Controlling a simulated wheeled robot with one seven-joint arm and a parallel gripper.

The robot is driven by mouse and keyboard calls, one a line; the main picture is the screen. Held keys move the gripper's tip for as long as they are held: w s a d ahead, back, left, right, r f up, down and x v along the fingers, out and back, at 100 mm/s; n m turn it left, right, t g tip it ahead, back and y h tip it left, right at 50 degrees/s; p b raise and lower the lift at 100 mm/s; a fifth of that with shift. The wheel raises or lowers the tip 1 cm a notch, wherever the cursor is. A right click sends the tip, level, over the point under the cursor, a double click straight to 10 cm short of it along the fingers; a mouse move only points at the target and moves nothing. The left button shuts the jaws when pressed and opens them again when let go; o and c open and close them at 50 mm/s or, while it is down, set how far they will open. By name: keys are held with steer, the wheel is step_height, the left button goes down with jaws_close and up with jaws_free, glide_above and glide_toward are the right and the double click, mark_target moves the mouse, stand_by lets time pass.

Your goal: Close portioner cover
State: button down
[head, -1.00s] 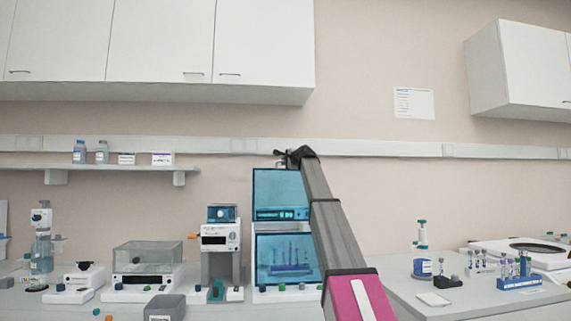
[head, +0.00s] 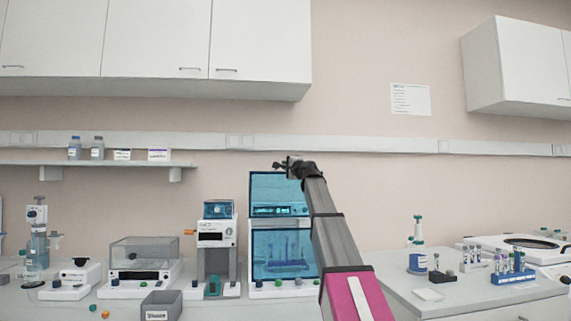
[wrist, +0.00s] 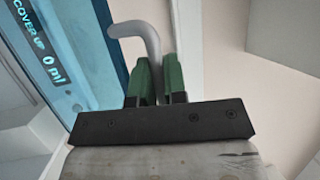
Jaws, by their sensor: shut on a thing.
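The portioner is a tall cabinet with a blue-tinted front; its white base (head: 284,291) stands on the bench in the head view. Its blue see-through cover (head: 266,187) is raised, its top edge near my gripper. The wrist view shows the blue panel (wrist: 58,75) at left, with display text reading "COVER UP 0 ml". My gripper (wrist: 158,82) has its green fingers shut on a grey bent handle (wrist: 140,28). In the head view my gripper (head: 288,164) is at the cover's top right, small and partly hidden by my wrist.
A white device (head: 217,234) stands just left of the portioner, then a balance with a clear hood (head: 144,252) and a grey bin (head: 161,305). Right of my arm are a bottle (head: 417,262) and a tube rack (head: 513,277). Wall cabinets (head: 155,45) hang above.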

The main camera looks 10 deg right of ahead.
steer(key=s+f+n+t+y, duration=0.1)
steer(key=s+f, duration=0.6)
steer(key=f, duration=0.5)
steer(key=s+f+n+t+y, duration=0.1)
steer(key=s+f+t+y, duration=0.1)
steer(key=s+f, duration=0.5)
steer(key=shift+f+n, duration=0.4)
steer(key=shift+f, duration=2.9)
steer(key=shift+f, duration=0.15)
steer(key=c, duration=1.2)
jaws_free()
steer(key=v, duration=1)
steer(key=shift+s+d+f, duration=0.15)
steer(key=shift+s+f, duration=0.05)
steer(key=shift+s, duration=0.1)
steer(key=shift+s, duration=0.1)
